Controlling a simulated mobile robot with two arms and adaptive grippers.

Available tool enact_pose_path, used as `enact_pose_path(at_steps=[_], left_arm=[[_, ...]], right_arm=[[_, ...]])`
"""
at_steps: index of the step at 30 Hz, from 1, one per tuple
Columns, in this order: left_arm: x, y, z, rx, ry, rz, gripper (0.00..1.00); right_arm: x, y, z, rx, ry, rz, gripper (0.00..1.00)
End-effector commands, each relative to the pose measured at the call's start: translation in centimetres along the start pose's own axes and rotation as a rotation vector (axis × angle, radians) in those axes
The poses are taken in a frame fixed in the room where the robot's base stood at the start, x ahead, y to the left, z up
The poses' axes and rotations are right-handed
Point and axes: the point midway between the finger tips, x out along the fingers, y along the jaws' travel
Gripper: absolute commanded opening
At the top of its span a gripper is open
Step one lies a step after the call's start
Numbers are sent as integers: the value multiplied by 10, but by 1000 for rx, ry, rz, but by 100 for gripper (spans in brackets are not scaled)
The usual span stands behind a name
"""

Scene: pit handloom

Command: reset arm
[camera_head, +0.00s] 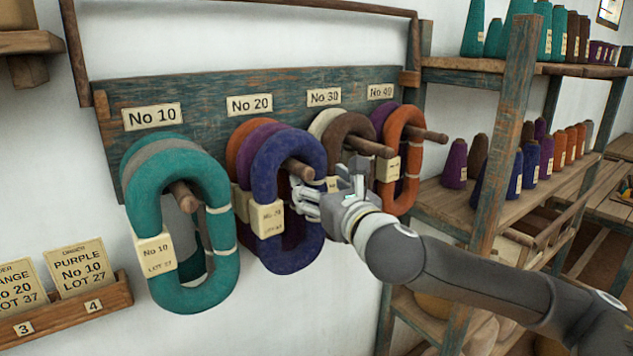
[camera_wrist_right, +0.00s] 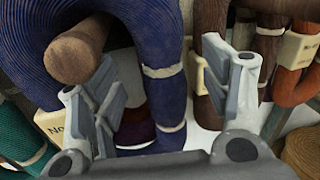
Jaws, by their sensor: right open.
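My right gripper (camera_head: 306,201) is open in front of the wall rack, beside the blue-purple hank (camera_head: 264,180) on the No 20 peg (camera_head: 300,170). In the right wrist view its open jaws (camera_wrist_right: 157,85) face that hank (camera_wrist_right: 165,90), with nothing seen held between them. Whether a finger touches the hank cannot be told. The brown hank (camera_head: 345,126) at No 30 is partly hidden behind the gripper. My left gripper is not in view.
A teal hank (camera_head: 222,262) hangs at No 10 and an orange hank (camera_head: 411,185) at No 40. Several wooden pegs stick out. Shelves with cones (camera_head: 456,165) and a post (camera_head: 507,120) stand right. A card tray (camera_head: 60,312) is at lower left.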

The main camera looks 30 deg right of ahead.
Motion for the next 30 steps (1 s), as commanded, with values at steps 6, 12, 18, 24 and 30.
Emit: enact_pose_path(at_steps=[6,12,18,24,30], left_arm=[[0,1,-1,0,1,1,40],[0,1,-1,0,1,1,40],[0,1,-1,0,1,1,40],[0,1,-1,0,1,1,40],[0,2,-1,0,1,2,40]], right_arm=[[-32,0,-1,-3,2,1,70],[-47,0,-1,-1,2,1,70],[-48,2,-4,12,8,3,70],[-49,25,-46,242,98,27,70],[-64,59,-124,730,287,-19,70]])
